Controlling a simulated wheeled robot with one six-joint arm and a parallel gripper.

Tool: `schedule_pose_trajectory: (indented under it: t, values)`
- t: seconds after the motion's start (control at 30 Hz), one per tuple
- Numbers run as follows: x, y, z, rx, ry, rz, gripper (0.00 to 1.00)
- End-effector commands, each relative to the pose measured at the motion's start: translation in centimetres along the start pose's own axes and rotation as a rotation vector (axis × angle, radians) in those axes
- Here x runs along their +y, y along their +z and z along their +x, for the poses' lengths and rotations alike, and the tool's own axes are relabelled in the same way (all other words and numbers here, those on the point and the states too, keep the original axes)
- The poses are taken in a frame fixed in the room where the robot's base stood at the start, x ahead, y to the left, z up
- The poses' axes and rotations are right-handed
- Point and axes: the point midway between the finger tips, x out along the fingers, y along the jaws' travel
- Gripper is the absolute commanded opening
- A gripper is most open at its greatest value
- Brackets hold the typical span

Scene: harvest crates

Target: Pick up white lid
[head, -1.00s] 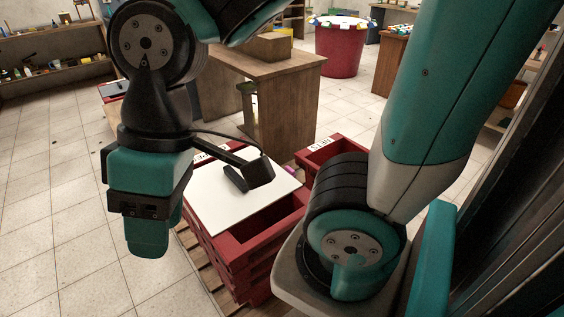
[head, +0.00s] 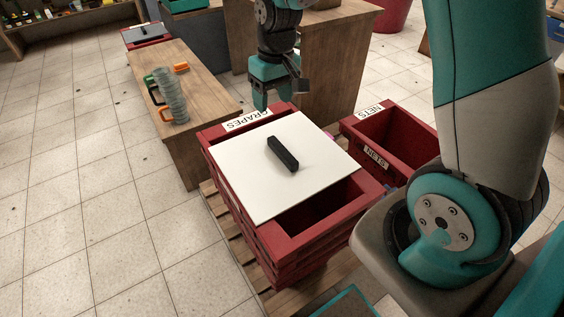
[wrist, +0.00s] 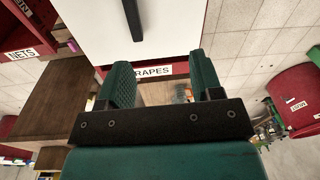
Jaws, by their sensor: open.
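The white lid (head: 252,180) is a flat square plate with a black bar handle (head: 283,154) in its middle. It lies askew on the red crate labelled GRAPES (head: 300,243), leaving part of the crate's opening uncovered at the front right. My gripper (head: 279,100) is beyond the lid's far edge in the head view, apart from the handle. In the wrist view my gripper (wrist: 163,85) is open with nothing between its fingers. The lid (wrist: 88,22) and its handle (wrist: 133,18) show ahead of the fingers there, with the GRAPES label just below the lid.
A red crate labelled NETS (head: 428,135) stands to the right of the lidded crate. A wooden counter (head: 325,75) stands behind. The tiled floor at left is clear.

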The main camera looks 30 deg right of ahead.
Motion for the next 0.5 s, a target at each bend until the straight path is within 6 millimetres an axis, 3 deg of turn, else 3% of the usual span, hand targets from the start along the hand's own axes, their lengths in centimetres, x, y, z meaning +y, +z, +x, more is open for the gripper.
schedule_pose_trajectory:
  t: [0.03, 0.2, 0.37, 0.5]
  values:
    - [1.7, -0.8, 2.1, -0.015, 0.02, 0.034, 0.6]
    - [4.8, -2.1, 5.1, -0.031, 0.065, 0.092, 0.6]
    - [5.2, -2.1, 7.6, -0.039, 0.071, 0.098, 0.6]
    - [5.4, -2.0, 10.8, -0.039, 0.071, 0.097, 0.6]
